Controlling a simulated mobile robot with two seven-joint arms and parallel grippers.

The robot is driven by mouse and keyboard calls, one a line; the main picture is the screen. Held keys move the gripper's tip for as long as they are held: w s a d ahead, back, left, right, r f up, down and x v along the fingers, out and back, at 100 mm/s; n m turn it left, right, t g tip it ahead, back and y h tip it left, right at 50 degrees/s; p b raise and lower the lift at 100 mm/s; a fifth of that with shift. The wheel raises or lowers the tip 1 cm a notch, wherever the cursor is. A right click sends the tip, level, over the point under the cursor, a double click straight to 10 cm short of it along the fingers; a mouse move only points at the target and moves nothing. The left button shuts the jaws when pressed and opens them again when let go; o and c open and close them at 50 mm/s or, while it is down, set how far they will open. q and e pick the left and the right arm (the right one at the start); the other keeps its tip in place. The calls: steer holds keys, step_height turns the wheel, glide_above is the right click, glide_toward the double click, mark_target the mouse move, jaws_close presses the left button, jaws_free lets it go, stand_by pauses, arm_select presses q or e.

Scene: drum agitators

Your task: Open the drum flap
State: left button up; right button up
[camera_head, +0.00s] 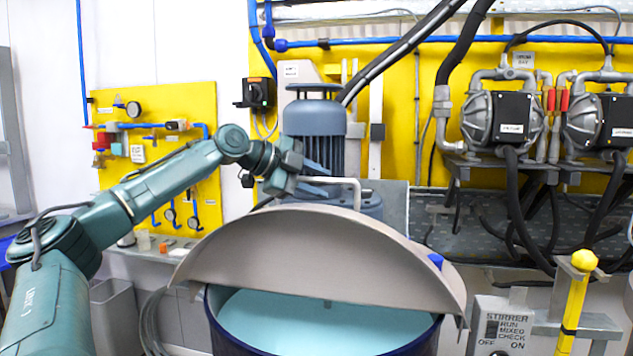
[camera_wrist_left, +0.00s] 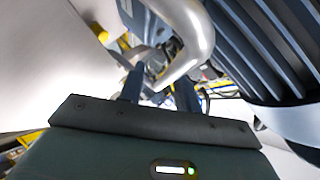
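The grey drum flap (camera_head: 300,257) is tilted up along the front of the dark blue drum (camera_head: 398,345), and pale blue liquid (camera_head: 310,325) shows in the gap below it. A bent metal handle (camera_head: 350,184) stands at the flap's top; it also shows in the left wrist view (camera_wrist_left: 196,45). My left gripper (camera_head: 325,180) is at the left end of this handle. In the left wrist view its two fingers (camera_wrist_left: 159,92) stand apart, with the handle's bend just beyond or between them; contact cannot be told. My right gripper is out of view.
A grey-blue motor (camera_head: 315,130) rises close behind the handle and gripper. A yellow-topped post (camera_head: 577,300) and a stirrer switch box (camera_head: 503,325) stand at the right front. Pumps (camera_head: 503,117) with black hoses are on the back wall.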

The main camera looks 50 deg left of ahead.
arm_select(q)
steer(key=b+v, duration=0.3)
steer(key=v, duration=1)
stand_by(0.5)
